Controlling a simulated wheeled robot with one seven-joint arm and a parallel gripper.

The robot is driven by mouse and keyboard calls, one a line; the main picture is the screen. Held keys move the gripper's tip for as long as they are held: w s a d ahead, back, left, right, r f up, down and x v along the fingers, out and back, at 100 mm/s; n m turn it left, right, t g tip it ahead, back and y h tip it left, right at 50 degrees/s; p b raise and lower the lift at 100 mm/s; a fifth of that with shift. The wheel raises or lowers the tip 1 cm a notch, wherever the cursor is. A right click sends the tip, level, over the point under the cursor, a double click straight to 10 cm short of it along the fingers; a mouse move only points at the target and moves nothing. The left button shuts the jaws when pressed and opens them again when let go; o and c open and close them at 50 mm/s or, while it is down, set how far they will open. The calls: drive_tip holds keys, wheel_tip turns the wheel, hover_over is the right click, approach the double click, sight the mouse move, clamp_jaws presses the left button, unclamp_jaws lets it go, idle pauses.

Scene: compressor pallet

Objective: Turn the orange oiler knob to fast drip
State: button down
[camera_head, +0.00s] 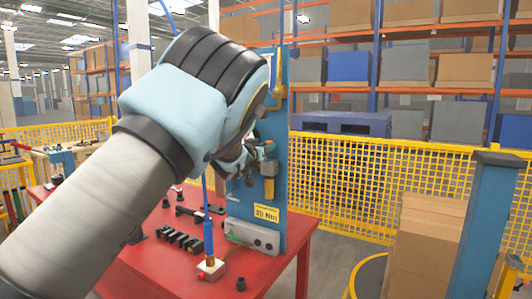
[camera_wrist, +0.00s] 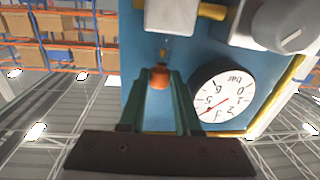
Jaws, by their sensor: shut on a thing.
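The orange oiler knob (camera_wrist: 160,77) shows in the wrist view at the tips of my gripper (camera_wrist: 159,82). The two green fingers are shut on it, one on each side. A clear oiler part sits beside the knob toward a light grey block (camera_wrist: 172,15) on the blue panel (camera_wrist: 140,50). In the head view, my gripper (camera_head: 240,165) is at the blue panel (camera_head: 270,125), and my arm covers much of the view. The knob is hidden there. The knob's setting cannot be read.
A round pressure gauge (camera_wrist: 222,92) is right of the fingers, with a grey knob (camera_wrist: 290,25) above it. A red table (camera_head: 280,230) carries a row of black parts (camera_head: 180,240) and a blue tool (camera_head: 208,235). Yellow mesh fencing (camera_head: 350,180) stands behind.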

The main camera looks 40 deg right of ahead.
drive_tip(key=n+t+y+b, duration=0.1)
drive_tip(key=b, duration=0.1)
drive_tip(key=n+t+y+b, duration=0.1)
drive_tip(key=t+b, duration=0.1)
drive_tip(key=b, duration=0.1)
drive_tip(key=s+n+t+y+b, duration=0.1)
drive_tip(key=n+t+b, duration=0.1)
drive_tip(key=b, duration=0.1)
drive_tip(key=shift+s+d, duration=0.1)
drive_tip(key=shift+d, duration=0.25)
drive_tip(key=shift+r+n+t+y+p, duration=0.15)
drive_tip(key=shift+n+t+y+p, duration=0.35)
drive_tip(key=shift+t+y+p, duration=0.35)
drive_tip(key=p, duration=0.2)
drive_tip(key=n+t+p, duration=0.1)
drive_tip(key=p, duration=0.1)
drive_tip(key=shift+s+d+r+y, duration=0.1)
drive_tip(key=shift+d+r+y, duration=0.1)
drive_tip(key=shift+y, duration=0.15)
drive_tip(key=y+p, duration=0.1)
drive_tip(key=p, duration=0.3)
drive_tip(key=shift+n+t, duration=0.3)
drive_tip(key=shift+t, duration=0.05)
drive_tip(key=shift+f+n+y+p, duration=0.3)
drive_tip(key=shift+n+y+p, duration=0.1)
drive_tip(key=shift+p, duration=0.85)
drive_tip(key=c, duration=0.6)
unclamp_jaws()
